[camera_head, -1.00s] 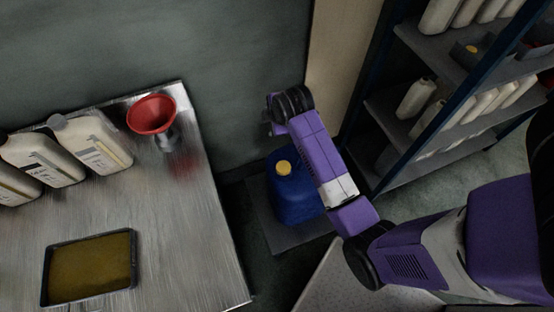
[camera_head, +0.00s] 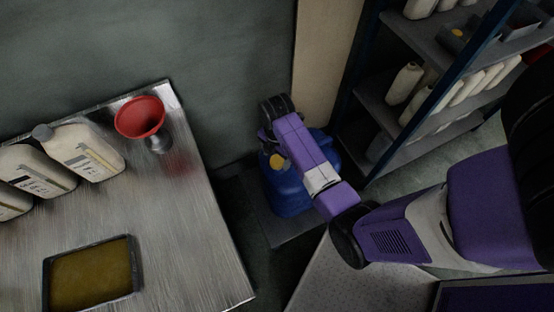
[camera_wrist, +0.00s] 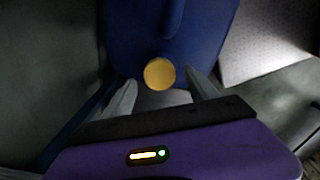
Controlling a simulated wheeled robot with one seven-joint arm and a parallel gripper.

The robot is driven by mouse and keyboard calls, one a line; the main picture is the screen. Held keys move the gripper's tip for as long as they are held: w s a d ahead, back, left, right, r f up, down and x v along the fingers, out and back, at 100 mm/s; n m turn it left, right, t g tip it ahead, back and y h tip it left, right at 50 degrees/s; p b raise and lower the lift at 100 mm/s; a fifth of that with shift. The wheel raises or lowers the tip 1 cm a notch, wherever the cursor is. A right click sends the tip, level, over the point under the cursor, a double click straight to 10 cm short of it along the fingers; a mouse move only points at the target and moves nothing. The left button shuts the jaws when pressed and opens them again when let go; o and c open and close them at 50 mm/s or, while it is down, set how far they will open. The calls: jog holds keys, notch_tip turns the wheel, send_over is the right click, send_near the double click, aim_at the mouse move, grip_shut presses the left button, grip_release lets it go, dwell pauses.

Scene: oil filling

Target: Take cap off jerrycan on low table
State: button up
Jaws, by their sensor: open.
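The blue jerrycan (camera_head: 288,190) stands upright on the low table (camera_head: 285,232), partly hidden behind my arm in the head view. Its yellow cap (camera_head: 278,161) is on the top. In the wrist view the cap (camera_wrist: 159,74) shows on the blue jerrycan body (camera_wrist: 165,30), centred ahead of my gripper. My gripper (camera_wrist: 162,92) is open, with one grey finger on each side and slightly nearer than the cap. The fingers look apart from the cap; the exact depth gap cannot be told. In the head view the fingers are hidden by my arm.
A metal table (camera_head: 190,230) at left holds a red funnel (camera_head: 139,117), several white containers (camera_head: 84,148) and a dark tray of yellow-brown liquid (camera_head: 92,275). A shelf rack (camera_head: 440,115) with white bottles stands at right. A wall is close behind the jerrycan.

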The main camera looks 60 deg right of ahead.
jog(key=shift+f, duration=0.95)
jog(key=c, duration=1.3)
jog(key=shift+c, duration=0.3)
jog(key=shift+r, duration=0.15)
